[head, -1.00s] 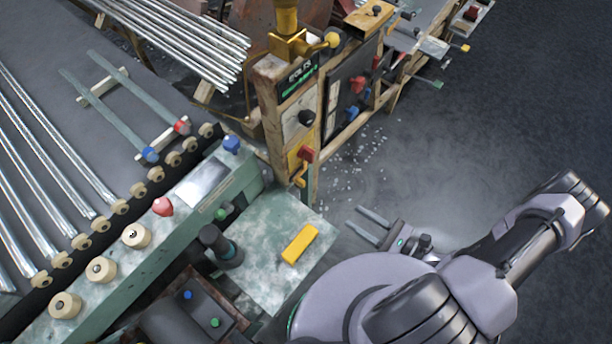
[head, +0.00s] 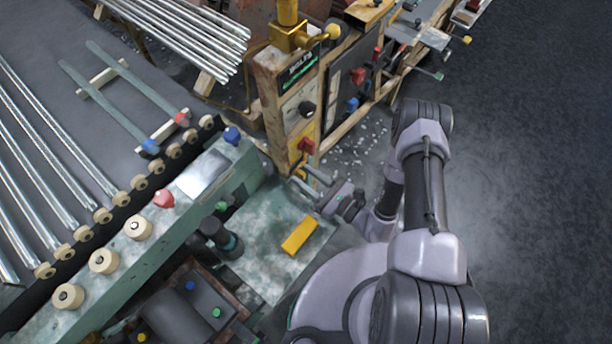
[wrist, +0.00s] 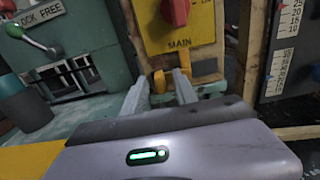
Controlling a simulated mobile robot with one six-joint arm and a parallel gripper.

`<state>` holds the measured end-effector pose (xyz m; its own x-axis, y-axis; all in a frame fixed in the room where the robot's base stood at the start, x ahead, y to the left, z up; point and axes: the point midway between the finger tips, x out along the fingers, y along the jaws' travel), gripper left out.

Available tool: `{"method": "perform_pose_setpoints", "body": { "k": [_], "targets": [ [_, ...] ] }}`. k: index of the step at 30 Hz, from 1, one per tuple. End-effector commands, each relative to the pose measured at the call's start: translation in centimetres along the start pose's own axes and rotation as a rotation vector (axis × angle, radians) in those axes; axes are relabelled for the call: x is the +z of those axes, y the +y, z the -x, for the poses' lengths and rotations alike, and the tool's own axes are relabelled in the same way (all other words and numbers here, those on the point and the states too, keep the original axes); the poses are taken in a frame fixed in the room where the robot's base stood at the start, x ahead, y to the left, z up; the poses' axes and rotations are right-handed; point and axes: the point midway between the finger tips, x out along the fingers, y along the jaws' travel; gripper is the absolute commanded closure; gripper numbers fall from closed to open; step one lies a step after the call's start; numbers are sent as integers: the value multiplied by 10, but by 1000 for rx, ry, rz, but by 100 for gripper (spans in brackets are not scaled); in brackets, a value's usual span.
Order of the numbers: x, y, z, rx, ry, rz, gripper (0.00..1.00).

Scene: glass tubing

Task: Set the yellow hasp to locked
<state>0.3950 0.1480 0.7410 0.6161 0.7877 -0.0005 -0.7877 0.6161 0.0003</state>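The yellow hasp (wrist: 158,80) hangs at the lower edge of the yellow MAIN plate (wrist: 183,35), under a red knob (wrist: 176,10). In the head view, a small part of the hasp (head: 299,173) shows below the red knob (head: 306,146) on the wooden post. My gripper (wrist: 161,82) is open, its two grey fingers apart and pointing at the post. The hasp appears between the fingertips in the wrist view; I cannot tell whether they touch it. In the head view my gripper (head: 311,180) is at the foot of the post, partly covering the hasp.
A yellow block (head: 299,235) lies on the worn green bench top (head: 262,215). A dark cylinder (head: 220,240) stands left of it. A green console (head: 130,270) with knobs runs along the left. A gauge panel (wrist: 285,45) stands right of the post. The floor at right is clear.

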Motion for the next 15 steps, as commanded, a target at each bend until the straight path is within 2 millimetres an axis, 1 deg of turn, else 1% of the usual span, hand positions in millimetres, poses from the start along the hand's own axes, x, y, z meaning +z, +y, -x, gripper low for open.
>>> {"method": "perform_pose_setpoints", "body": {
  "k": [5, 6, 8, 9, 11, 15],
  "targets": [
    [0, 0, 0, 0, 0, 0, 65],
    [0, 0, 0, 0, 0, 0, 69],
    [0, 0, 0, 1, 0, 0, 81],
    [0, 0, 0, 1, 0, 0, 89],
    [0, 0, 0, 1, 0, 0, 100],
    [0, 0, 0, 1, 0, 0, 100]
  ]
}}
